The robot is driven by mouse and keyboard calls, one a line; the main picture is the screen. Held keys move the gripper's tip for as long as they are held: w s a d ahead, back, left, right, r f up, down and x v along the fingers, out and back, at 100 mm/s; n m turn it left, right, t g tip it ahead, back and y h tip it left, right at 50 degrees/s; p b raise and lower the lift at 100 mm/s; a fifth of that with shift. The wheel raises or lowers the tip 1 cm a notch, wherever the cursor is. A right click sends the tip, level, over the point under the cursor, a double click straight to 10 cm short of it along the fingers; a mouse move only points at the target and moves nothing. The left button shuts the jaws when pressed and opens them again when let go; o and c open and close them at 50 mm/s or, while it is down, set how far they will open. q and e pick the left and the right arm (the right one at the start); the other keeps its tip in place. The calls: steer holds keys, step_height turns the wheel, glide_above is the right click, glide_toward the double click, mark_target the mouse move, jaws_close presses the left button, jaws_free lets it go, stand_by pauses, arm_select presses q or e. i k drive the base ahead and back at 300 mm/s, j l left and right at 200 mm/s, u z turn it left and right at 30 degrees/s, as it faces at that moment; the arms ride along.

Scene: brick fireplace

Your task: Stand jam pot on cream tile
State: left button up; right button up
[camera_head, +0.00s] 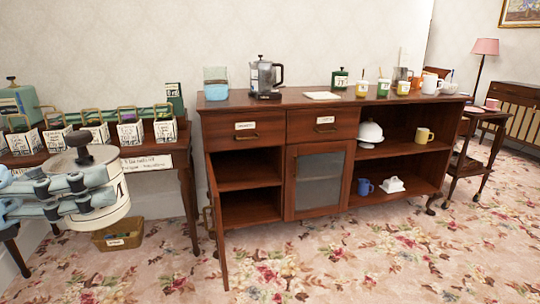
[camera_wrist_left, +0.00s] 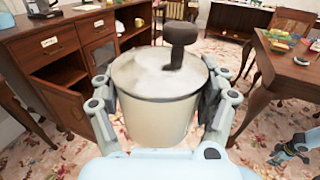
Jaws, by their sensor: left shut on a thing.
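A cream lidded pot (camera_head: 98,208) with a dark knob, likely the jam pot, is at the lower left of the head view. My left gripper (camera_head: 85,194) is shut on it, its fingers around the sides. In the left wrist view the pot (camera_wrist_left: 155,110) looks upright, gripped from both sides and clear of any surface. Its label is partly hidden by the fingers. The cream tile (camera_head: 322,95) lies flat and bare on top of the sideboard, apart from the pot. My right gripper (camera_wrist_left: 292,150) shows small at the lower right; its jaws are unclear.
The brown sideboard (camera_head: 290,96) has an open door (camera_head: 216,225) at its left. A side table (camera_head: 160,152) with labelled boxes is at left.

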mark_target(321, 95)
steer(key=i+l+z, duration=0.15)
steer(key=i+z, duration=0.25)
steer(key=i, duration=0.25)
steer(key=i+z, duration=0.4)
steer(key=i, duration=0.2)
steer(key=i+j+z, duration=0.25)
steer(key=i+z, duration=0.15)
steer(key=i, duration=0.25)
steer(key=i+l+u, duration=0.2)
steer(key=i, duration=0.25)
steer(key=i+l+u, duration=0.15)
steer(key=i, duration=0.3)
steer(key=i+l+u, duration=0.2)
steer(key=i+l, duration=0.2)
